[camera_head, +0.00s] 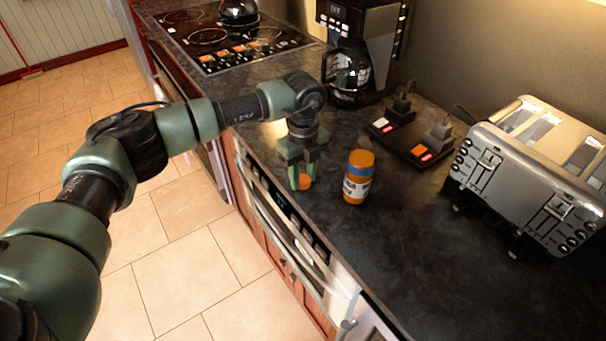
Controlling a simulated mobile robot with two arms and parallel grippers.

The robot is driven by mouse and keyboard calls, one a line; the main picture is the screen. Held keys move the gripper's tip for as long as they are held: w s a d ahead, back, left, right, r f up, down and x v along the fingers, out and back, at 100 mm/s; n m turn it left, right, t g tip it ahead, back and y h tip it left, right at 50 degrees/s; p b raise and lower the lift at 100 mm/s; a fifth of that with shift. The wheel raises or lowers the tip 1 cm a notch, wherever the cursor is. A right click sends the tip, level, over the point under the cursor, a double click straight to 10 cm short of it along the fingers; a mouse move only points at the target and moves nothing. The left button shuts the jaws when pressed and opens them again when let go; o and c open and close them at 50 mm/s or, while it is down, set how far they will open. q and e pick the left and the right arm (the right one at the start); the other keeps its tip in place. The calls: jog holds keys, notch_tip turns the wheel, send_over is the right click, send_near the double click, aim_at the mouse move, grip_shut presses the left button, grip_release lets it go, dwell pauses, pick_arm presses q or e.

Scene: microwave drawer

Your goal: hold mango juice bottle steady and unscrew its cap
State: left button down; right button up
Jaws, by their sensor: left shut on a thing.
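The mango juice bottle (356,188) stands upright on the dark counter, orange with a white label and a wide orange top. My left gripper (302,178) points down just left of the bottle, near the counter's front edge, and is apart from it. It is shut on a small orange thing (305,182), mostly hidden by the fingers. I cannot tell whether this is the bottle's cap. My right gripper is not in view.
A silver toaster (535,175) stands at the right. A dark power strip (412,138) with lit red switches lies behind the bottle. A coffee maker (352,72) and a stovetop (215,40) are farther back. The counter (415,240) in front of the toaster is clear.

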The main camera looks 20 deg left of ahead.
aim_at(303, 179)
pick_arm(q)
jog(key=c, duration=1)
grip_release()
jog(key=shift+f, duration=0.1)
jog(key=shift+r, duration=0.3)
notch_tip(303, 179, up, 12)
jog(key=b, duration=0.3)
